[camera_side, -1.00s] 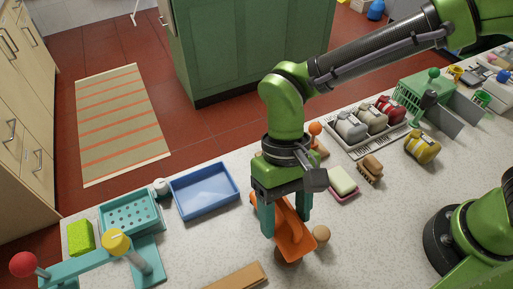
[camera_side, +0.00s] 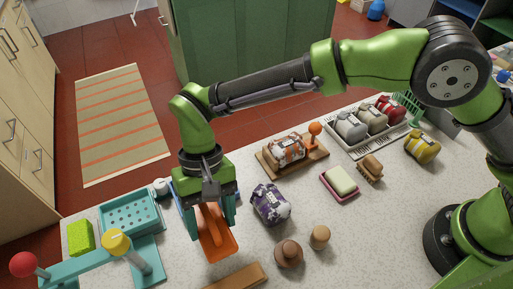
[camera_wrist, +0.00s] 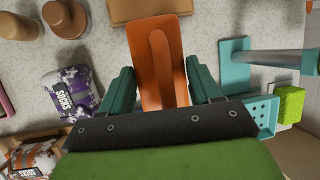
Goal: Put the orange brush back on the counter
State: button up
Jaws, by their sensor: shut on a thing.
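The orange brush (camera_side: 218,246) is between the teal fingers of my gripper (camera_side: 209,222), which is shut on it. Its flat orange back also shows in the wrist view (camera_wrist: 173,75), with a finger on each side. I cannot tell whether its lower end touches the speckled counter (camera_side: 180,265); its underside is hidden.
A purple socks bundle (camera_side: 271,204) and two wooden knobs (camera_side: 288,253) lie to the right. A wooden board (camera_side: 236,277) is at the front. A teal perforated basket (camera_side: 130,214) and teal stand (camera_side: 148,262) are left. Bare counter lies between the stand and brush.

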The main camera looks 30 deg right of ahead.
jog(key=shift+f, duration=0.35)
jog(key=shift+f, duration=0.15)
jog(key=shift+f, duration=0.4)
jog(key=o, duration=1)
